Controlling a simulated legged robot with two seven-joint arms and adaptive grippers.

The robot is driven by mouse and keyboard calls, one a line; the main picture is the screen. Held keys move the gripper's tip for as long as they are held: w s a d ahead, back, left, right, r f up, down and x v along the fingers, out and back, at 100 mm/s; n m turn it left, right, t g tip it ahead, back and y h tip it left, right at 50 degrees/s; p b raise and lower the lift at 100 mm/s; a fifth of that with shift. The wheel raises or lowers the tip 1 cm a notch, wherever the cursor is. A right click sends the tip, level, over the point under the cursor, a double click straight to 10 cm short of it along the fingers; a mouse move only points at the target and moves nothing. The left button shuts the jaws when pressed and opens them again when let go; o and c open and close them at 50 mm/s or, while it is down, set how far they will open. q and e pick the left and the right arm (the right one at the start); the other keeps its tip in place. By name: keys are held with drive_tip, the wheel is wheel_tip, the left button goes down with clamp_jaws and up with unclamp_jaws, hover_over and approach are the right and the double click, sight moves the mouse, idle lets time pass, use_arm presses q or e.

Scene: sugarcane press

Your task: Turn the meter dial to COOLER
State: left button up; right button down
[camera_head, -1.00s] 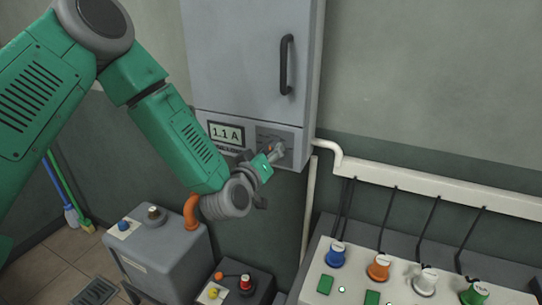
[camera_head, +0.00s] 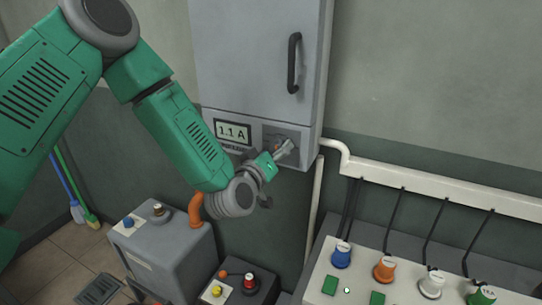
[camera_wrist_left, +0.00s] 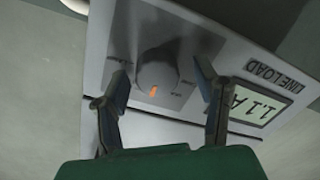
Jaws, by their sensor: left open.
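The meter dial (camera_wrist_left: 158,75) is a round grey knob with an orange mark, on the meter panel below the cabinet. In the left wrist view it sits between the fingers of my left gripper (camera_wrist_left: 160,95), which are open with a gap on each side. In the head view my left gripper (camera_head: 284,152) is at the panel and mostly hides the dial. The display (camera_head: 233,132) beside it reads 1.1 A, and it also shows in the left wrist view (camera_wrist_left: 258,105) near the words LINE LOAD. The lettering around the dial is too small to read.
The grey cabinet (camera_head: 245,50) with a black handle (camera_head: 294,62) is above the panel. A white pipe (camera_head: 440,192) runs along the wall to the right. A console (camera_head: 400,292) with coloured knobs is at lower right, and a grey box (camera_head: 165,250) stands below my arm.

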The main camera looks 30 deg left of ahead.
use_arm(q)
drive_tip(key=s, duration=1.1)
drive_tip(key=shift+s+d+r, duration=0.25)
drive_tip(key=shift+d+r, duration=0.05)
drive_tip(key=shift+d, duration=0.1)
drive_tip(key=s+d+f+m+g+h+b, duration=0.1)
drive_tip(key=s+d+f+m+g+b, duration=0.25)
drive_tip(key=f, duration=0.85)
drive_tip(key=s+d+f+m+g+h+b, duration=0.15)
drive_tip(key=s+f+g, duration=0.45)
drive_tip(key=f, duration=0.6)
drive_tip(key=s+a+f+m+g+b, duration=0.1)
drive_tip(key=s+a+f+g, duration=0.1)
drive_tip(key=s+f, duration=0.5)
drive_tip(key=s+a+f+m+g+y+b, duration=0.1)
drive_tip(key=s+f+g, duration=0.4)
drive_tip(key=s, duration=0.6)
drive_tip(key=shift+s+a+f+m+b, duration=0.3)
drive_tip(key=shift+a+f+m+b, duration=0.3)
drive_tip(key=shift+f, duration=0.3)
